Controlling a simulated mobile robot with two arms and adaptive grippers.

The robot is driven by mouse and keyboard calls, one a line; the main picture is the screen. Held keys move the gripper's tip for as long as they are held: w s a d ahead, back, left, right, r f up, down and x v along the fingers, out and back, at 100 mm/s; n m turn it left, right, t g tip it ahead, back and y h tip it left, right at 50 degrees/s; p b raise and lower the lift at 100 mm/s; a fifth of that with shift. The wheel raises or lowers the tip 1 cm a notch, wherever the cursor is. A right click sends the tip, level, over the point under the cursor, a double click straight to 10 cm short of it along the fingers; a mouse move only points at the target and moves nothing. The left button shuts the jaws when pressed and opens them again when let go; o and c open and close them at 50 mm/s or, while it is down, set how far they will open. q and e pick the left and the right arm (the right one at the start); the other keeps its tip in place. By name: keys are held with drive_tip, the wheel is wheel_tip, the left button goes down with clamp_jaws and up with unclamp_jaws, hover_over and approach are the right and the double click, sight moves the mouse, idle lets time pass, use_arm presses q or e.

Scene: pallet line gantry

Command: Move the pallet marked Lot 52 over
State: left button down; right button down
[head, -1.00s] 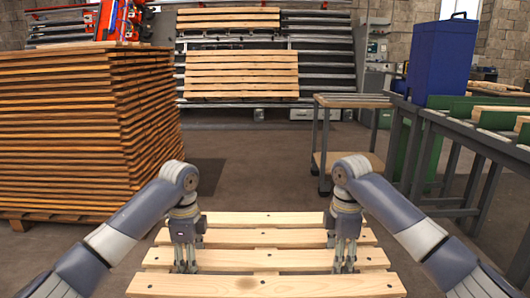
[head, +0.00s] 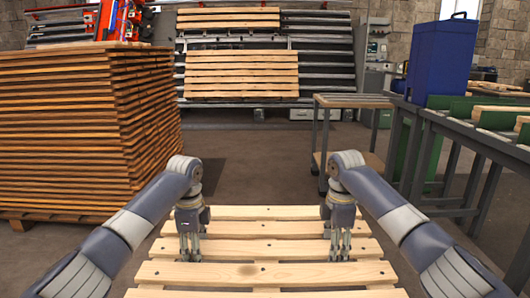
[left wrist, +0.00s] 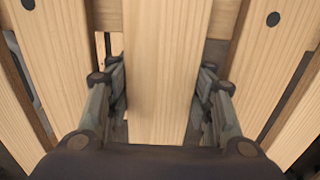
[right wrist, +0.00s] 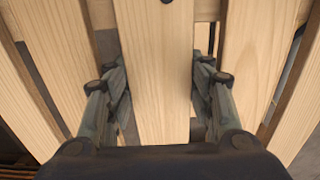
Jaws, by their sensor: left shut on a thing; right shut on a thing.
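A pale wooden slatted pallet (head: 262,273) lies in front of me at the bottom of the head view. My left gripper (head: 190,248) is shut on one of its slats near the left end, with a finger on either side. My right gripper (head: 340,248) is shut on a slat near the right end. In the left wrist view the gripped slat (left wrist: 168,75) runs between the fingers. The right wrist view shows a gripped slat (right wrist: 155,80) too. No lot marking is readable, and what is under the pallet is hidden.
A tall stack of wooden slats (head: 60,130) stands close on the left. A small cart (head: 345,101) stands ahead right, with a roller line and blue box (head: 440,57) further right. A rack at the back bears slatted pallets (head: 242,75). Open floor lies between.

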use_arm(q)
drive_tip(key=shift+w+d+r, duration=0.1)
drive_tip(key=shift+w+d, duration=0.1)
drive_tip(key=shift+w, duration=0.15)
use_arm(e)
drive_tip(key=shift+w+a+r, duration=0.1)
drive_tip(key=shift+w+a, duration=0.1)
drive_tip(key=shift+w, duration=0.15)
use_arm(q)
drive_tip(key=shift+w, duration=0.65)
use_arm(e)
drive_tip(key=shift+w, duration=0.7)
use_arm(q)
drive_tip(key=shift+w, duration=0.3)
use_arm(e)
drive_tip(key=shift+w, duration=0.25)
